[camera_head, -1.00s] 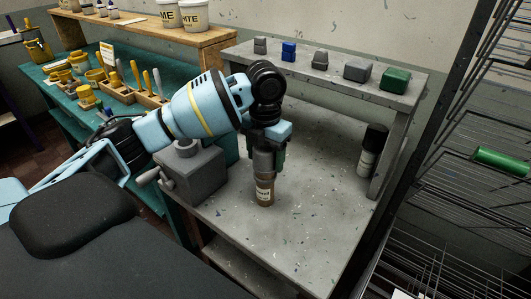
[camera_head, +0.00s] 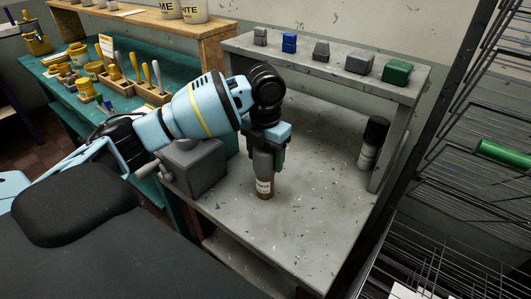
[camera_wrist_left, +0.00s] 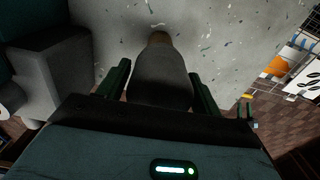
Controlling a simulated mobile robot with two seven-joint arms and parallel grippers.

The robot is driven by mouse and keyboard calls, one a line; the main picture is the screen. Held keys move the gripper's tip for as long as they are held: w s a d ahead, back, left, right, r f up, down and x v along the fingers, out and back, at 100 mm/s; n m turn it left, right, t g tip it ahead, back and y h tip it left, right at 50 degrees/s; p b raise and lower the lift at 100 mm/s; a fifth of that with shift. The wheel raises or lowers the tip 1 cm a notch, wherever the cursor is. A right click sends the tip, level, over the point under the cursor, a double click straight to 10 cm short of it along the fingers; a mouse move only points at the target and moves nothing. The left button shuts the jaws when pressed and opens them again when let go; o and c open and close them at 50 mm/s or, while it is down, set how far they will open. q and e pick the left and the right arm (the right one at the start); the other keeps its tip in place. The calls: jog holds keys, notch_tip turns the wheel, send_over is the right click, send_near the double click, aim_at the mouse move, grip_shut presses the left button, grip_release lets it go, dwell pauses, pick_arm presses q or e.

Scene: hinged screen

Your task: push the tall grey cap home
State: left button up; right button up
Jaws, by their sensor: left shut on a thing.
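The tall grey cap (camera_head: 263,161) sits upright on a brown bottle (camera_head: 264,188) with a pale label, standing on the grey workbench. My left gripper (camera_head: 266,158) comes down from above and is shut on the cap, one finger on each side. In the left wrist view the cap (camera_wrist_left: 160,78) fills the space between the dark green fingers, with a bit of the brown bottle (camera_wrist_left: 158,38) beyond it. The seam between cap and bottle is too small to judge. My right gripper is not in view.
A grey block-like vise (camera_head: 195,167) stands close left of the bottle. A black-capped bottle (camera_head: 373,145) stands at the right. A raised shelf (camera_head: 300,58) behind carries several small blocks. A wire rack (camera_head: 470,150) borders the bench at right. The bench front is clear.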

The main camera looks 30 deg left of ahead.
pick_arm(q)
jog(key=o, duration=1.1)
jog(key=shift+c, duration=0.2)
notch_tip(320, 180, up, 6)
jog(key=shift+r, duration=0.9)
